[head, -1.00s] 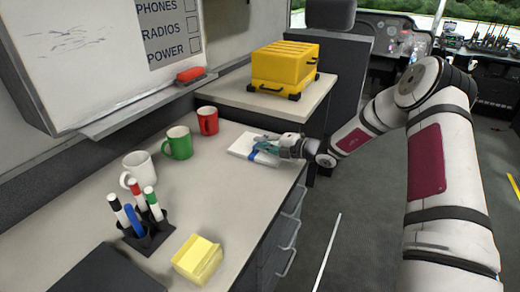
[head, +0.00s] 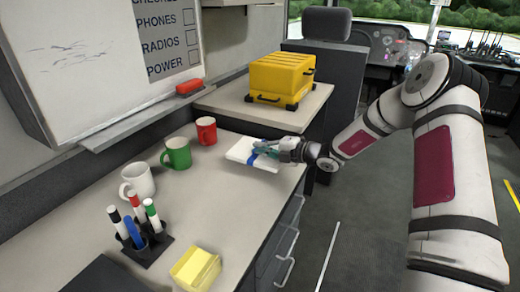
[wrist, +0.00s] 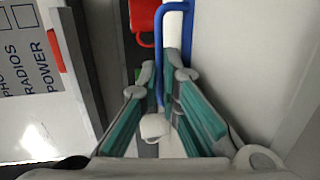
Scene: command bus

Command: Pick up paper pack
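The paper pack (head: 239,149) is white with a blue band, at the far right end of the counter near its edge. My gripper (head: 266,149) reaches it from the right, with its teal finger pads over the pack's right part. In the wrist view the pack (wrist: 174,30) shows nearly edge-on, with its blue band beside it, between the fingertips of my gripper (wrist: 166,75). The fingers look closed on it from both sides. The pack looks slightly raised off the counter, but its underside is hidden. My fingers hide part of it.
The counter (head: 215,215) holds a red mug (head: 206,131), a green mug (head: 177,153), a white mug (head: 138,180), a marker holder (head: 150,250) and a yellow note block (head: 195,269). A yellow case (head: 282,78) stands on the ledge behind. Open floor lies right of the counter.

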